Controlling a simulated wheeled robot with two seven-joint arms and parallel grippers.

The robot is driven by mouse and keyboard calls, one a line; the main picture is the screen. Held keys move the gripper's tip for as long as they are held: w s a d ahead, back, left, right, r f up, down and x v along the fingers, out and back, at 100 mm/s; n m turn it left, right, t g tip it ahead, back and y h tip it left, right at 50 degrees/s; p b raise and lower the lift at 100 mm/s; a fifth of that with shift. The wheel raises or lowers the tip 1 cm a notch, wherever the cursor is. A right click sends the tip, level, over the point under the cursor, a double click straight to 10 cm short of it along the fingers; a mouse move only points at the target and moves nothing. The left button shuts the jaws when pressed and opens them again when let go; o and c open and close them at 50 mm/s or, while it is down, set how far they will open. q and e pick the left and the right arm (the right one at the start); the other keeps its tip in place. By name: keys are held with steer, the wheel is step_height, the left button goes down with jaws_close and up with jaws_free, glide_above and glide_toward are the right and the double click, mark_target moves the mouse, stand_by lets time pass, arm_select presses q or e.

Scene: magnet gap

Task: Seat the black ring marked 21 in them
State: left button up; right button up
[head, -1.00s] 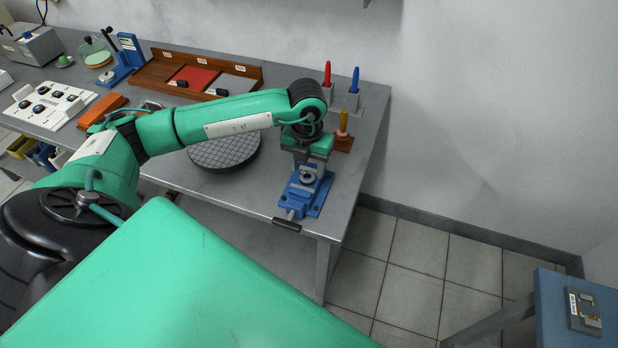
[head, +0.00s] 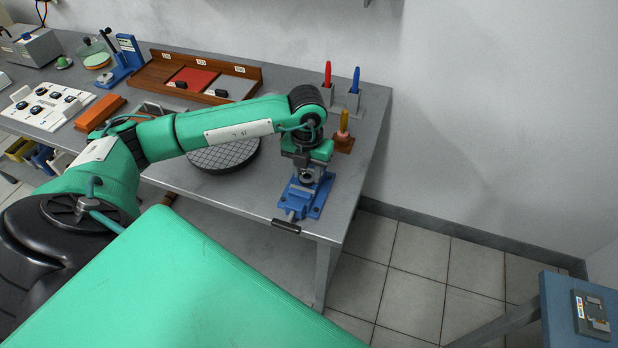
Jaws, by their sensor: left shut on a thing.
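The blue vise (head: 315,205) with grey jaws (head: 303,192) stands at the front right corner of the bench. My left gripper (head: 306,176) points down right over the vise jaws. It is shut on a small dark round piece (head: 307,178), which looks like the black ring. Its mark is too small to read. I cannot tell whether the ring touches the jaws or sits between them. My right gripper is not in view.
A round dark gridded plate (head: 225,155) lies left of the vise. A wooden stand with a yellow-handled tool (head: 343,125) and red (head: 327,82) and blue (head: 355,80) markers stand behind. A wooden tray (head: 150,88) holds small black pieces. The bench ends just right of the vise.

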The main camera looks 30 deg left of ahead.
arm_select(q)
steer(key=shift+r+p, duration=1.05)
steer(key=shift+r, duration=1.35)
